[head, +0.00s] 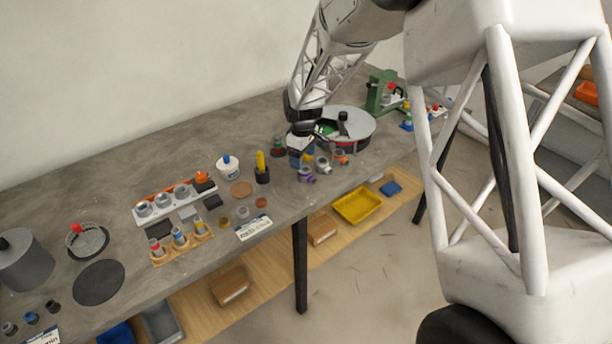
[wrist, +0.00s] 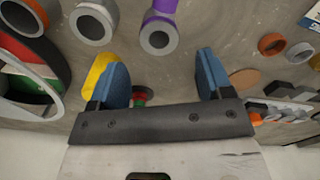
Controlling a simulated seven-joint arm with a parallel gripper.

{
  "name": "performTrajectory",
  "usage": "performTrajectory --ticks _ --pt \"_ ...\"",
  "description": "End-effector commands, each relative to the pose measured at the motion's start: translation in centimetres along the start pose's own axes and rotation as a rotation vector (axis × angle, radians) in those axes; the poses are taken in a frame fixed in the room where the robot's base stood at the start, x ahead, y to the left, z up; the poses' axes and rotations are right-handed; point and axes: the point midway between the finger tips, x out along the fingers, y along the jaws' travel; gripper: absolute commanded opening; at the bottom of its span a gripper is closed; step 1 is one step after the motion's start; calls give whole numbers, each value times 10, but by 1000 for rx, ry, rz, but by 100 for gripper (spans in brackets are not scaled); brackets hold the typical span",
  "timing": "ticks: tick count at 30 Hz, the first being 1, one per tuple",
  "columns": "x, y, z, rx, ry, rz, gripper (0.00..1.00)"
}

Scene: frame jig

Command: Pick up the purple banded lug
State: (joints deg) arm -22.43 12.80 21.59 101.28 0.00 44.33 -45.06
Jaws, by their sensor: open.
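The purple banded lug (head: 306,175) is a grey tubular piece with a purple band, near the table's front edge in the head view. In the wrist view the purple banded lug (wrist: 159,32) is at the top middle, its round open end facing the camera. My gripper (head: 301,156) is just behind it in the head view. In the wrist view my gripper (wrist: 165,68) is open, its two blue pads apart, with bare table between them. The lug is beyond the pads and not between them.
A plain grey lug (head: 322,164) and an orange-banded lug (head: 341,157) stand close by on the right. A round turntable (head: 358,136) is behind them. A black holder (head: 262,175) with a yellow piece is to the left. A yellow thing (wrist: 98,72) is partly hidden behind the left pad.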

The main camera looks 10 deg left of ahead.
Motion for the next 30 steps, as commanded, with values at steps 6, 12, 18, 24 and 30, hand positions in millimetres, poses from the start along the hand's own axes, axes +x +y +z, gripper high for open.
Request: performTrajectory --ticks 6,12,18,24,30 --pt "11 0 0 0 0 0 73" --pt "11 0 0 0 0 0 73" --pt "16 0 0 0 0 0 73" --pt "36 0 2 0 -2 -2 73" --pt "57 0 2 0 -1 -1 73"
